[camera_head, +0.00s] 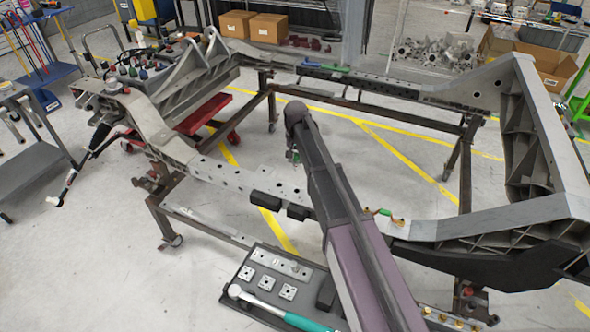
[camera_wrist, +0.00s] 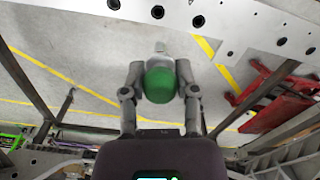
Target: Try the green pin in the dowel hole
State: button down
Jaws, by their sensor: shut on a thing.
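My gripper (camera_wrist: 160,82) is shut on the green pin (camera_wrist: 160,84), with one finger on each side of its green head. The pin's pale, narrower tip points up the wrist view, towards a grey rail (camera_wrist: 235,22) with several round holes. One hole (camera_wrist: 157,12) lies just beyond the tip in the picture. I see floor around the tip, and the pin looks apart from the rail. I cannot tell which hole is the dowel hole. In the head view, my arm hides most of the gripper; a small bit of green (camera_head: 294,157) shows beside it, above the near rail (camera_head: 230,176).
The grey chassis frame (camera_head: 480,222) rests on a brown steel stand (camera_head: 160,215). A dark tray (camera_head: 232,290) with metal plates and a teal-handled ratchet (camera_head: 265,306) lies in front. Black blocks (camera_head: 267,200) sit on the near rail.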

aim_at(297, 162)
jog(key=shift+d+f+b, duration=0.2)
jog(key=shift+f+b, duration=1.2)
jog(key=shift+f, duration=0.45)
jog(key=shift+f+b, duration=2.85)
jog(key=shift+b, duration=0.05)
jog(key=shift+s+f+b, duration=0.1)
jog(key=shift+f+b, duration=1.2)
jog(key=shift+c, duration=1.5)
grip_release()
